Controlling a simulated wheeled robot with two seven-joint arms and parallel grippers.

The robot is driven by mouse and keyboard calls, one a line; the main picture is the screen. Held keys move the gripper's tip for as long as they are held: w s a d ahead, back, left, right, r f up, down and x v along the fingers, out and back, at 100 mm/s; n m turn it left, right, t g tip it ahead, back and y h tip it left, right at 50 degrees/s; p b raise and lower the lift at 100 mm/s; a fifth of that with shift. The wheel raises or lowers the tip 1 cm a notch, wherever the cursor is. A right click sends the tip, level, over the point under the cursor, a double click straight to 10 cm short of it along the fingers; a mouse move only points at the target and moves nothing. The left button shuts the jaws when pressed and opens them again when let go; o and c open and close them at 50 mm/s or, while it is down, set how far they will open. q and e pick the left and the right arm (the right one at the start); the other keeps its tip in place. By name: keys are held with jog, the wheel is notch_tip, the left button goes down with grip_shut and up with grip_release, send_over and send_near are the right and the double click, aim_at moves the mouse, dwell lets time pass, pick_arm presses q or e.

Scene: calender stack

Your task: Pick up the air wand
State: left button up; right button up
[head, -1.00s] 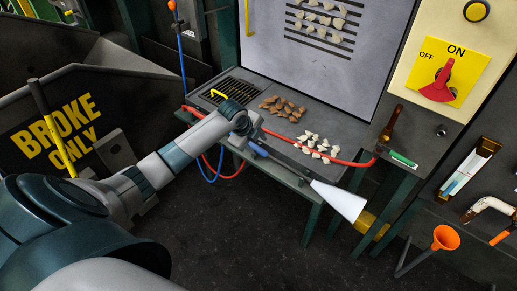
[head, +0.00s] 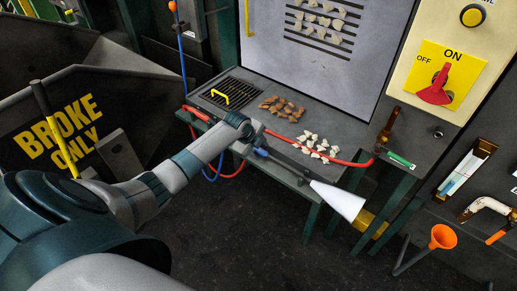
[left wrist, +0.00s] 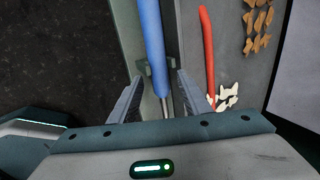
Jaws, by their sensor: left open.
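The air wand has a blue handle (head: 262,153), a thin metal tube and a white cone (head: 338,199). It lies along the front edge of the grey bench, with the cone sticking out to the right. In the left wrist view the blue handle (left wrist: 150,35) runs down to the metal tube between my fingers. My left gripper (head: 257,142) is over the handle end of the wand. Its jaws (left wrist: 160,88) are open, one finger on each side of the wand, with gaps visible. The cone is outside the wrist view. My right gripper is not in view.
A red hose (head: 300,146) crosses the bench (head: 345,128) close behind the wand. White chips (head: 316,147) and brown chips (head: 283,106) lie on the bench. An orange funnel (head: 443,237) is at lower right. The dark floor in front is clear.

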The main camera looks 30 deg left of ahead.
pick_arm(q)
jog(key=shift+w+f, duration=0.15)
jog(key=shift+f, duration=0.1)
dwell(0.3)
jog(key=c, duration=1)
grip_shut()
jog(key=shift+r, duration=0.15)
